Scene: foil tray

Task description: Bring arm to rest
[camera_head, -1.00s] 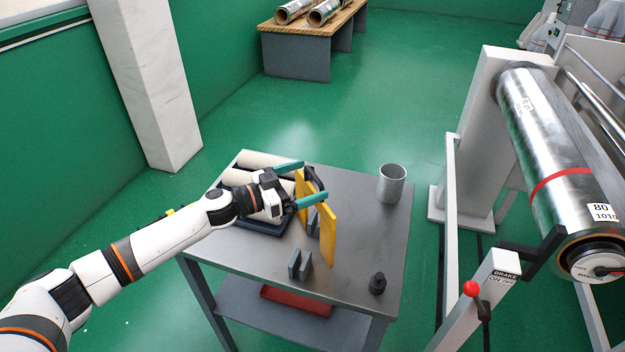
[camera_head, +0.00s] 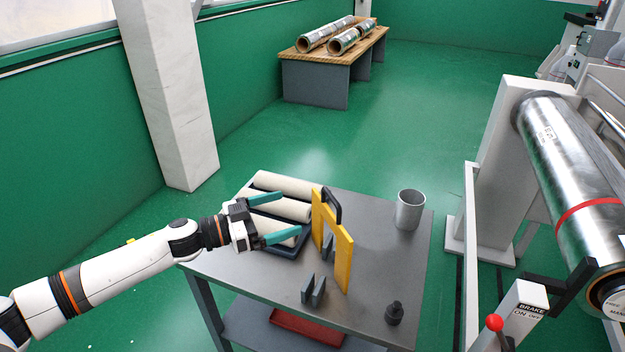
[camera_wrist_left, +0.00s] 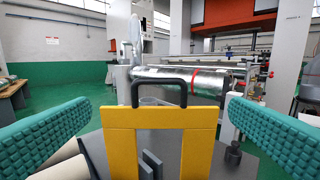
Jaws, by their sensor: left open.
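My left gripper (camera_head: 273,218) is open and empty, its teal fingers apart, above the tray side of the grey table. In the left wrist view the two teal fingers (camera_wrist_left: 160,128) stand wide at either side. Just beyond the fingertips a yellow frame with a black handle (camera_head: 343,258) stands upright on the table, clear of both fingers. The same yellow frame (camera_wrist_left: 115,139) fills the middle of the left wrist view. My right gripper does not show in any view.
The grey table (camera_head: 245,284) holds a dark tray of cream rollers (camera_head: 290,184), a metal cup (camera_head: 409,210), grey upright plates (camera_head: 313,290) and a small black weight (camera_head: 394,313). A machine with a foil roll (camera_head: 570,165) stands at right. A white pillar (camera_head: 170,95) stands at left.

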